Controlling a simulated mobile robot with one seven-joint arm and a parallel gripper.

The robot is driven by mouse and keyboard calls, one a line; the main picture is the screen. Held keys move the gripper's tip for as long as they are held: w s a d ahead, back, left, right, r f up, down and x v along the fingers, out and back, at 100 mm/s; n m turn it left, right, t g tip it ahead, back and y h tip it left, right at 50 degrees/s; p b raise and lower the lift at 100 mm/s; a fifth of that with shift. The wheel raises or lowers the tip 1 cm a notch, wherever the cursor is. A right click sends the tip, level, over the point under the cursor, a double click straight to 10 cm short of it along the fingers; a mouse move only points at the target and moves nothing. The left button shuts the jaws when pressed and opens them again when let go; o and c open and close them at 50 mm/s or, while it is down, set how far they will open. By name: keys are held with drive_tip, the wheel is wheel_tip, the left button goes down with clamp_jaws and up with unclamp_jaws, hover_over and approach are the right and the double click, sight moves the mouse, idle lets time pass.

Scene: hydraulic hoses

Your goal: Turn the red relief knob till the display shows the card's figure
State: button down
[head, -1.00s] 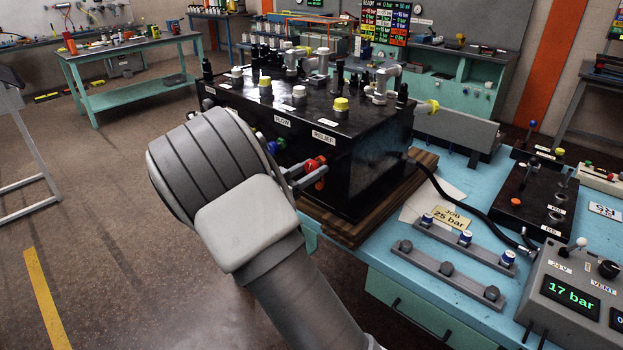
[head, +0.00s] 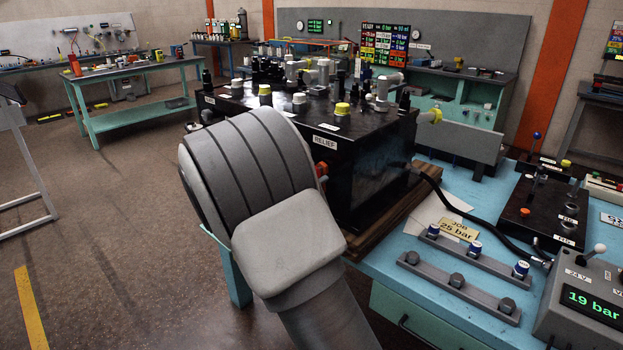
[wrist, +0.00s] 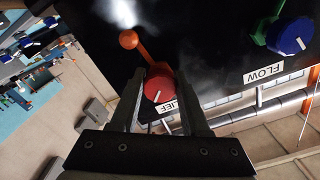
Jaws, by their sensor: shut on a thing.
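The red relief knob (wrist: 158,90), with a white pointer line, sits on the black block's front face in the wrist view. My gripper (wrist: 161,80) is shut on it, one finger on each side. In the head view my wrist hides most of the knob and fingers; only a bit of red (head: 322,171) shows below the RELIEF label (head: 326,141). The display (head: 590,304) reads 19 bar in green. The yellow job card (head: 458,231) reads 25 bar.
An orange lever with a ball end (wrist: 128,39) stands close beside the knob. The blue FLOW knob (wrist: 289,36) is further right. A black hose (head: 460,205) runs from the block over the blue bench. Hose fittings on rails (head: 462,287) lie in front.

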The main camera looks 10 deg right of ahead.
idle(0.3)
drive_tip(key=shift+c, duration=1.9)
unclamp_jaws()
drive_tip(key=v, duration=1.7)
drive_tip(key=shift+a, duration=0.15)
drive_tip(key=shift+s, duration=0.1)
